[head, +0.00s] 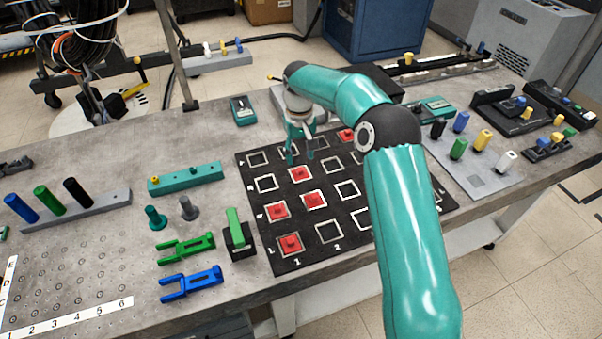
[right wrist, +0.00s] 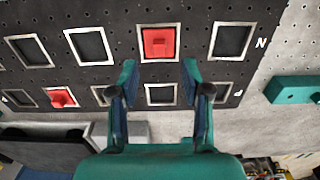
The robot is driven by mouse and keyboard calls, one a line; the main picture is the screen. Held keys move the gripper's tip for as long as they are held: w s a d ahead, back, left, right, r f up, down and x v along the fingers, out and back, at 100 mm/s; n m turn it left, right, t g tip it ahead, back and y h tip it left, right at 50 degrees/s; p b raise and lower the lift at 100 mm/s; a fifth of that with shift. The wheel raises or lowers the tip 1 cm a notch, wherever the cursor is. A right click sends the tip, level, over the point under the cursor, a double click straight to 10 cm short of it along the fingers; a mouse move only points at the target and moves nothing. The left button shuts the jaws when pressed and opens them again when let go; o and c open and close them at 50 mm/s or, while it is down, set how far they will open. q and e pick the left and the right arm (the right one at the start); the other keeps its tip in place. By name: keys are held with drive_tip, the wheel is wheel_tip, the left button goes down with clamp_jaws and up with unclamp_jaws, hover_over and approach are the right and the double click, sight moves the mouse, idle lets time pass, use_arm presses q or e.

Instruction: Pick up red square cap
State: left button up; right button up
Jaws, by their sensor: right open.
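Several red square caps sit in framed squares on the black board (head: 331,253). One red cap (head: 309,172) is in the second square of the third row from the front. In the right wrist view this red cap (right wrist: 158,42) lies just ahead of the gap between the fingertips. Others include a front corner cap (head: 290,243) and a far cap (head: 346,135), which shows at lower left in the right wrist view (right wrist: 62,97). My right gripper (head: 301,156) is open and empty above the board, pointing down. My left gripper is not in view.
A green holder (head: 184,178) and a green upright block (head: 236,232) stand left of the board. Blue (head: 192,282) and green forks lie nearby. A grey plate (head: 477,178) with coloured pegs stands at right. My right arm hides the board's right part.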

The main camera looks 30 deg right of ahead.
sight(300, 169)
drive_tip(key=shift+f+p, duration=0.6)
drive_tip(key=shift+f, duration=2.15)
drive_tip(key=shift+s, duration=0.1)
clamp_jaws()
